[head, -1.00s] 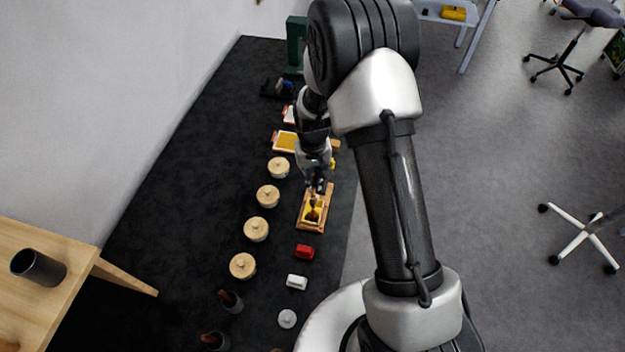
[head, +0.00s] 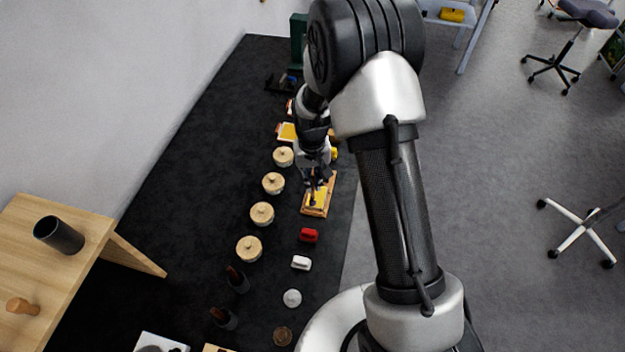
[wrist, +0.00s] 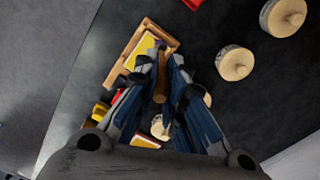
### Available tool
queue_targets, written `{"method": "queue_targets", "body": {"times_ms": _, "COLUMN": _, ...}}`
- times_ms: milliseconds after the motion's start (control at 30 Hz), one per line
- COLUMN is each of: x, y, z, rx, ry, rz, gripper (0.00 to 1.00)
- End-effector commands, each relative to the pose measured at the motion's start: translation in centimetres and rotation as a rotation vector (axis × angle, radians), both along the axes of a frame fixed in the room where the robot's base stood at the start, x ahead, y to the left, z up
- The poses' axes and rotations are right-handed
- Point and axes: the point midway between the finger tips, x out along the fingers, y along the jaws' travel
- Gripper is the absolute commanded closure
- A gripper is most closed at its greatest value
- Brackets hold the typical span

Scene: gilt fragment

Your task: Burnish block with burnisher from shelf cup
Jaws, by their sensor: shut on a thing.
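My gripper (wrist: 161,68) is shut on the burnisher (wrist: 160,88), whose wooden handle runs between the fingers in the wrist view. The burnisher's dark far end lies over the right part of the block (wrist: 145,52); I cannot tell whether it touches. The block has a yellow-gold top and sits in a wooden tray (wrist: 128,58). In the head view the block (head: 321,196) and my gripper (head: 316,180) are close together, with the gripper at the block's far side. The dark shelf cup (head: 59,235) stands on a wooden shelf (head: 85,226) at the left; its inside is not clear.
Lidded round pots (head: 262,213) stand in a row left of the block. A red piece (head: 308,235), a white piece (head: 300,262) and a pale disc (head: 292,298) lie nearer. A wooden peg-like thing (head: 22,306) is on the shelf. Dark surface between shelf and pots is clear.

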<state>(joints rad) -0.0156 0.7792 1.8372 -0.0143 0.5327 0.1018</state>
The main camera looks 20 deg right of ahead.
Motion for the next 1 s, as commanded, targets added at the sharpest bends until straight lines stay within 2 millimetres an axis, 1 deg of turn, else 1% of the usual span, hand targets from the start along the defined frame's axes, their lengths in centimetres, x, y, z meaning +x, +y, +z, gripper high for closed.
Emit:
{"method": "queue_targets", "body": {"times_ms": 33, "x": 0.3, "y": 0.0, "z": 1.3, "rx": 0.000, "ry": -0.007, "rz": -0.001, "gripper": 1.00}}
{"method": "queue_targets", "body": {"times_ms": 600, "x": 0.5, "y": -0.2, "z": 6.3, "rx": 0.000, "ry": -0.007, "rz": 0.000, "gripper": 1.00}}
{"method": "queue_targets", "body": {"times_ms": 733, "x": 0.6, "y": -0.2, "z": 6.8, "rx": 0.000, "ry": -0.007, "rz": 0.000, "gripper": 1.00}}
{"method": "queue_targets", "body": {"times_ms": 1000, "x": 0.5, "y": -0.2, "z": 6.8, "rx": 0.001, "ry": -0.006, "rz": 0.000, "gripper": 1.00}}
